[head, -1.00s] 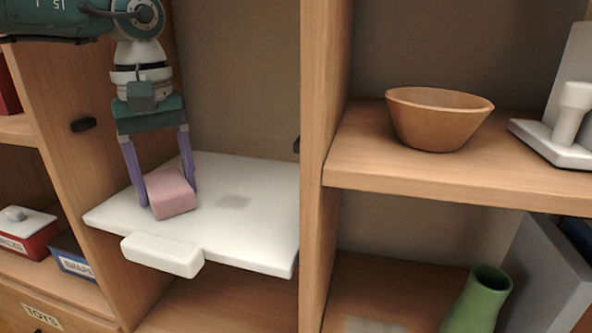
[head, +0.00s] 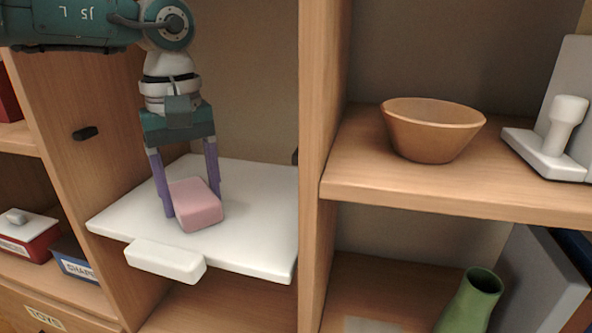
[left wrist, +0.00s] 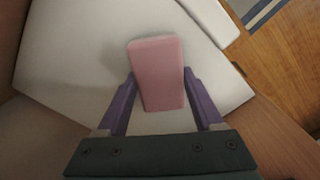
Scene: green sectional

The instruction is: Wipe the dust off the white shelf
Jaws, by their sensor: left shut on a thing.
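The white shelf (head: 258,235) is a pull-out board with a white block-like handle (head: 165,261) at its front edge, inside a wooden cabinet. My left gripper (head: 193,205), with purple fingers, points down and is shut on a pink block-shaped sponge (head: 197,212). The sponge is at or just above the shelf's top, left of its middle; exact contact is hard to tell. The left wrist view shows the sponge (left wrist: 157,75) between the fingers over the white shelf (left wrist: 75,55). I see no clear dust patch now; the area under the sponge is hidden. My right gripper is not in view.
A wooden divider (head: 312,120) stands right of the shelf. Beyond it are a brown bowl (head: 432,133), a white stand (head: 555,145) and a green vase (head: 472,303). Left are a red box (head: 30,241) and a blue box (head: 78,258). The shelf's right part is clear.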

